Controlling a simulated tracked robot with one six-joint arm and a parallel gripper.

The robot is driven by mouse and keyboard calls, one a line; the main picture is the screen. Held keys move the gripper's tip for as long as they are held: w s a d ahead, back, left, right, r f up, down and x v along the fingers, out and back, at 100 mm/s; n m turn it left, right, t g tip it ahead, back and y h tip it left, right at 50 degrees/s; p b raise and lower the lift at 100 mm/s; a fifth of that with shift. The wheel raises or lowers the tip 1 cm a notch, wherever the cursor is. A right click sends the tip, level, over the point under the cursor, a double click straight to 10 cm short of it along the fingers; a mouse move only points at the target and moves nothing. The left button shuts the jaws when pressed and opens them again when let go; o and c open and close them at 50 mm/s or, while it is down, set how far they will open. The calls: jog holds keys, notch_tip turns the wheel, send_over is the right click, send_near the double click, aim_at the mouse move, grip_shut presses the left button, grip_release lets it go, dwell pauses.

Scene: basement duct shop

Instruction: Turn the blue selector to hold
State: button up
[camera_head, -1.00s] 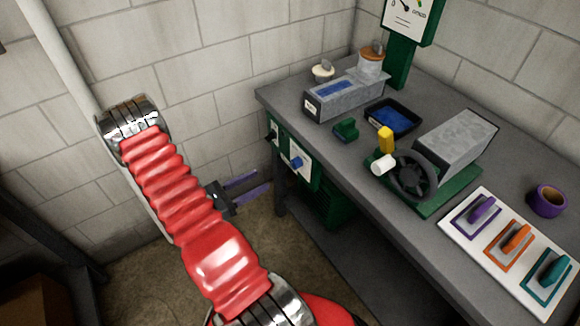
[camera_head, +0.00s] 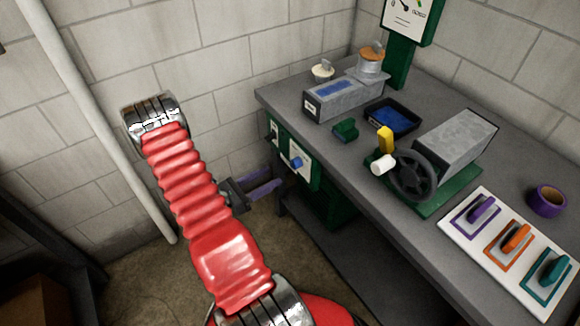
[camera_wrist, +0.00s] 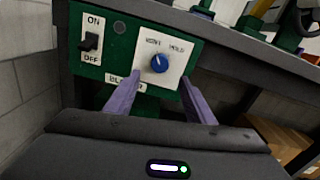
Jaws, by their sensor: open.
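The blue selector (camera_wrist: 159,63) is a round knob on a white plate (camera_wrist: 176,75) on the green panel under the bench. The plate bears two words above the knob; the right one reads HOLD, and the left one looks like VENT. A small light mark on the knob seems to point up and left, toward the left word. In the head view the selector (camera_head: 296,163) is on the bench's front. My gripper (camera_wrist: 161,78) is open, its purple fingers to either side of and below the knob, apart from it. It also shows in the head view (camera_head: 280,180).
A black toggle switch (camera_wrist: 90,42) marked ON and OFF sits left on the same panel. The bench top (camera_head: 340,155) above holds a handwheel (camera_head: 412,175), a blue-filled tray (camera_head: 392,119) and a white board of coloured handles (camera_head: 480,240). A pale pipe (camera_head: 100,130) runs down the wall.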

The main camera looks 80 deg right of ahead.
aim_at(293, 165)
jog(key=x, duration=0.9)
jog(key=shift+s+d, duration=0.2)
jog(key=shift+c, duration=0.5)
jog(key=c, duration=1)
